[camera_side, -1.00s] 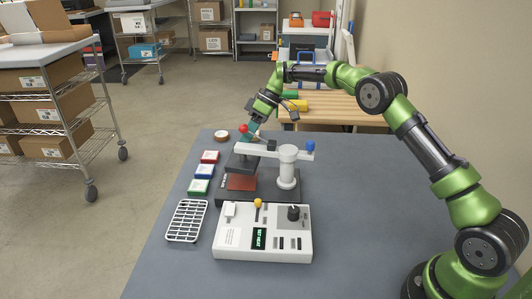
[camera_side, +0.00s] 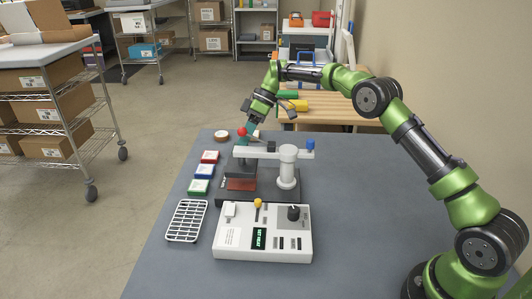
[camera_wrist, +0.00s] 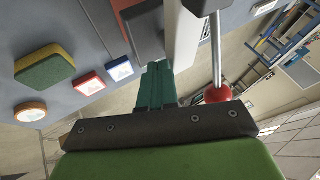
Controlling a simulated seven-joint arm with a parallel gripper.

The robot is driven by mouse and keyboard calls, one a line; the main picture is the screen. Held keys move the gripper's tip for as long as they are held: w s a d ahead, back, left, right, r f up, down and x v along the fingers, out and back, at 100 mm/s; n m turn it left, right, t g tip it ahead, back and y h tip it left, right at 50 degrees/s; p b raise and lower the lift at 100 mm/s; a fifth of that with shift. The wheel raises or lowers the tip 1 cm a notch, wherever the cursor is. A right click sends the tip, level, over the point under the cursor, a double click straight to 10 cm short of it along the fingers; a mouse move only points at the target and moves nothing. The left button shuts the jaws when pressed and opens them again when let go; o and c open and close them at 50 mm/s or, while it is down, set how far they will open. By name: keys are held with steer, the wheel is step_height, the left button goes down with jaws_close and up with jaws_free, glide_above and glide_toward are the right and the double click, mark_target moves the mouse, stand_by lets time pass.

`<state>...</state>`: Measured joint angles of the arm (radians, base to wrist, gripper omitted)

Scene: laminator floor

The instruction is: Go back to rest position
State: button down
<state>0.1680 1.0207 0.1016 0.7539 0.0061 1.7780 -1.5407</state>
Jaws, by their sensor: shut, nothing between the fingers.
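My gripper (camera_side: 244,136) is shut and empty, with its teal fingers pointing down behind the red ball (camera_side: 242,131) of the press. In the wrist view the shut fingers (camera_wrist: 157,86) are beside the red ball (camera_wrist: 218,93), which is to their right. I cannot tell whether they touch it or the press. The press has a white arm (camera_side: 262,153) on a white post (camera_side: 287,170), with a blue ball (camera_side: 310,145) at the right. Its dark head (camera_side: 240,168) is over a red-brown plate (camera_side: 241,184).
A control box (camera_side: 262,235) and a white rack (camera_side: 186,220) are in front. Red (camera_side: 210,157), blue (camera_side: 204,171) and green (camera_side: 198,187) squares and a brown disc (camera_side: 221,135) lie left. A yellow-green block (camera_wrist: 45,66) shows in the wrist view. The grey table's right side (camera_side: 355,200) is clear.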

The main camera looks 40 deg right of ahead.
steer(key=v, duration=0.7)
steer(key=s+a+r+m+t+h, duration=0.1)
steer(key=s+m, duration=0.5)
steer(key=s, duration=1.1)
steer(key=s+a+r+m+t+h, duration=0.2)
steer(key=s+r+m+t+h, duration=0.2)
steer(key=s, duration=1.3)
steer(key=shift+s+r+m+t, duration=0.35)
steer(key=shift+r+m+t, duration=0.1)
steer(key=shift+m+t, duration=0.9)
